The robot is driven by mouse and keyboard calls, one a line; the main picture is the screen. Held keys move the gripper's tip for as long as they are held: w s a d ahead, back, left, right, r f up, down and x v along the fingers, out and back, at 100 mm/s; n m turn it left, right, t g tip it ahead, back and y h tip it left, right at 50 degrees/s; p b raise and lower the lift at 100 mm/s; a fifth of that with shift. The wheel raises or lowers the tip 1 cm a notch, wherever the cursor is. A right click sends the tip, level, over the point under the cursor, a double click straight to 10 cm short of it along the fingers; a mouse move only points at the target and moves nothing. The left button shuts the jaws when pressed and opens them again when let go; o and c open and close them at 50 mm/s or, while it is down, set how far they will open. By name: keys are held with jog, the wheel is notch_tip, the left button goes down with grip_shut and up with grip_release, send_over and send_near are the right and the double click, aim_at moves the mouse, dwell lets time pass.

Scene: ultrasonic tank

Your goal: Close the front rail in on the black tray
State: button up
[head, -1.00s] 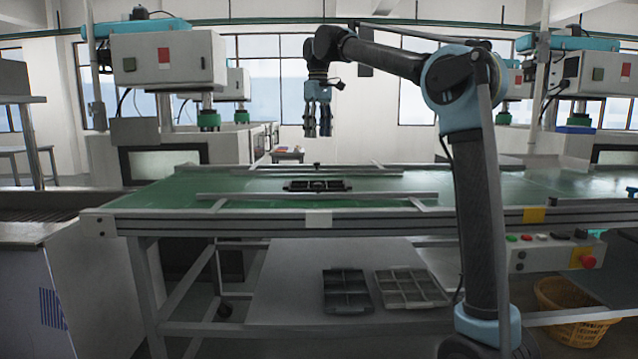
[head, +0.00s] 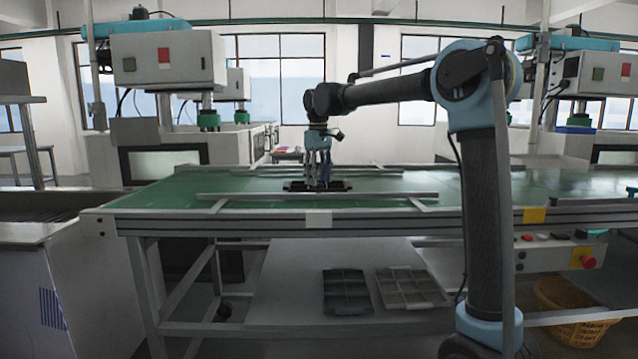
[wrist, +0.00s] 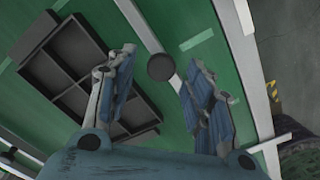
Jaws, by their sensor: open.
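The black tray (head: 341,185) lies on the green belt, partly hidden behind my gripper (head: 319,187) in the head view. Its divided compartments show at the upper left of the wrist view (wrist: 72,52). The front rail (head: 375,195) runs along the near side of the tray. In the wrist view the rail (wrist: 132,22) carries a round dark knob (wrist: 160,67), and a strip of green belt separates rail and tray. My gripper (wrist: 157,88) is open, with its fingers on either side of the knob; I cannot tell whether they touch it.
A back rail (head: 375,172) lies beyond the tray. The conveyor's edge (wrist: 240,60) runs beside the belt, with floor beyond. Two more trays (head: 347,290) (head: 412,288) sit on the shelf below. A yellow basket (head: 570,305) stands at the lower right.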

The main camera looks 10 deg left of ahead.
jog(key=shift+f, duration=0.8)
grip_shut()
jog(key=shift+w+a+r, duration=0.1)
jog(key=shift+w+a, duration=0.15)
jog(key=shift+w, duration=0.8)
jog(key=shift+w+a, duration=0.25)
jog(key=shift+w, duration=0.8)
grip_release()
jog(key=shift+w, duration=0.15)
notch_tip(320, 180, up, 12)
